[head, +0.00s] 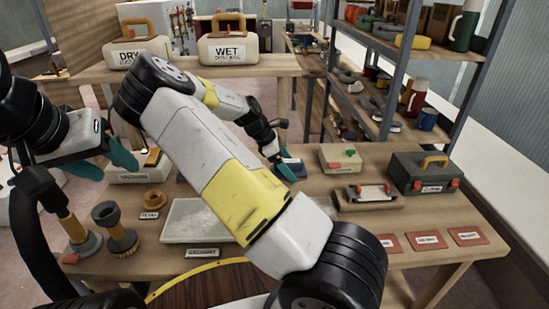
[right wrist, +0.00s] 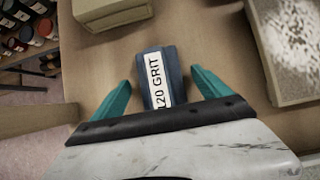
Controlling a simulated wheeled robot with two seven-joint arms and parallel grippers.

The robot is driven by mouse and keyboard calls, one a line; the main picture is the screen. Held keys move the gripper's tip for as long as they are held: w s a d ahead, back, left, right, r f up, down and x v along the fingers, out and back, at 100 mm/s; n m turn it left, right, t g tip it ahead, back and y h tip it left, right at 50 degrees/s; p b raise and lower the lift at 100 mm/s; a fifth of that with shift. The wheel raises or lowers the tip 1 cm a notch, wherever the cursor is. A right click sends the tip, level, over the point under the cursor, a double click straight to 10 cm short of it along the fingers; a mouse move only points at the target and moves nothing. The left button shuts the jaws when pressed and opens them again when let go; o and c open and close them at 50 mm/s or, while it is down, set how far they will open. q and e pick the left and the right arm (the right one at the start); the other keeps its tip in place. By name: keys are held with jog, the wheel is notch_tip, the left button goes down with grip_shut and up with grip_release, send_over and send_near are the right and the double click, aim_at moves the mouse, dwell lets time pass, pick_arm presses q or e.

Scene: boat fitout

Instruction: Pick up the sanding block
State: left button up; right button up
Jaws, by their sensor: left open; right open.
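The sanding block is a dark blue block with a white "120 GRIT" label (right wrist: 172,65) on the wooden table, central in the right wrist view. In the head view a part of it (head: 296,167) shows beside my right gripper (head: 283,160), the rest hidden by the gripper. In the right wrist view my right gripper (right wrist: 160,88) is open, its teal fingers on either side of the block, with visible gaps. My left gripper (head: 108,162) is open and empty over the left side of the table.
A cream box (head: 340,158), a toolbox (head: 424,172) and a wooden tray with a handled tool (head: 369,195) stand to the right. A pale tray (head: 190,225) lies in front, partly behind my right arm. Shelves (head: 396,50) stand behind.

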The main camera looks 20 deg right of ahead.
aim_at(292, 162)
jog(key=shift+f, duration=0.15)
jog(key=c, duration=1.6)
jog(key=shift+c, duration=0.2)
jog(key=shift+r, duration=0.55)
jog(key=r, duration=0.1)
jog(key=s+r, duration=0.1)
jog(key=shift+a+r, duration=0.15)
jog(key=shift+r, duration=0.2)
jog(key=s+a, duration=0.1)
jog(key=s, duration=0.3)
jog(key=s+a+r, duration=0.1)
jog(key=s+a, duration=0.1)
jog(key=s, duration=0.3)
jog(key=s+a, duration=0.1)
jog(key=s, duration=0.4)
jog(key=shift+s+a+r, duration=0.15)
jog(key=shift+a, duration=0.1)
